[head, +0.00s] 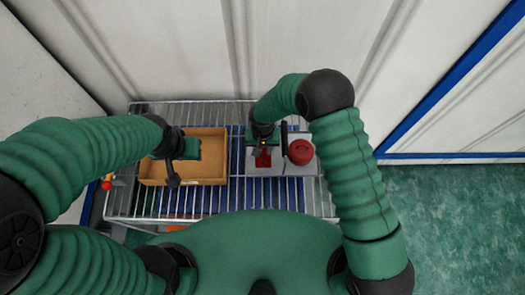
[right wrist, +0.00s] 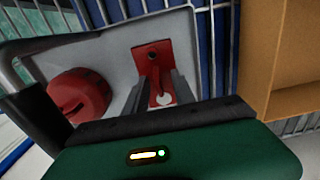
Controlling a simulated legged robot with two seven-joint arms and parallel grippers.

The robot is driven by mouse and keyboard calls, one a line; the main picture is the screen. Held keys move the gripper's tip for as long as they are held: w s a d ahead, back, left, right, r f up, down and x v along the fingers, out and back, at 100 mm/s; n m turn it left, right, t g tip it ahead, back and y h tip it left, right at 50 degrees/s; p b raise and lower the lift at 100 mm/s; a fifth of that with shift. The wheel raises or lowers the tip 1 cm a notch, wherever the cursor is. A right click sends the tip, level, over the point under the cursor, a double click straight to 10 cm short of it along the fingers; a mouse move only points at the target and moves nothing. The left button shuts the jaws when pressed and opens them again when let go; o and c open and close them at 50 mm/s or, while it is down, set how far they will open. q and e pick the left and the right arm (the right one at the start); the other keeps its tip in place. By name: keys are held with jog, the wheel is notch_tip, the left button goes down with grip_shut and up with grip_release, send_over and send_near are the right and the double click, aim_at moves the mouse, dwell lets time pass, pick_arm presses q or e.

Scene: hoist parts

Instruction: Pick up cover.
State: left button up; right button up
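A red plate-like part (head: 263,160) with a hole lies on a grey tray (head: 283,169); it also shows in the right wrist view (right wrist: 153,62). A round red part (head: 301,152) sits to its right, and on the left in the right wrist view (right wrist: 80,97). I cannot tell for certain which one is the cover. My right gripper (head: 263,147) is above the plate-like part. In the right wrist view its fingers (right wrist: 158,78) are apart, one on each side of this part; contact is unclear. My left gripper (head: 173,180) is over a brown box, its opening unclear.
The brown box (head: 222,165) stands left of the tray on a wire rack (head: 235,200). A wall (head: 190,50) rises close behind the rack. A small red and yellow object (head: 107,183) is at the rack's left edge. Green floor (head: 450,220) is open to the right.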

jog(key=shift+f, duration=0.1)
jog(key=shift+w+d, duration=0.1)
jog(key=shift+c, duration=1.3)
grip_shut()
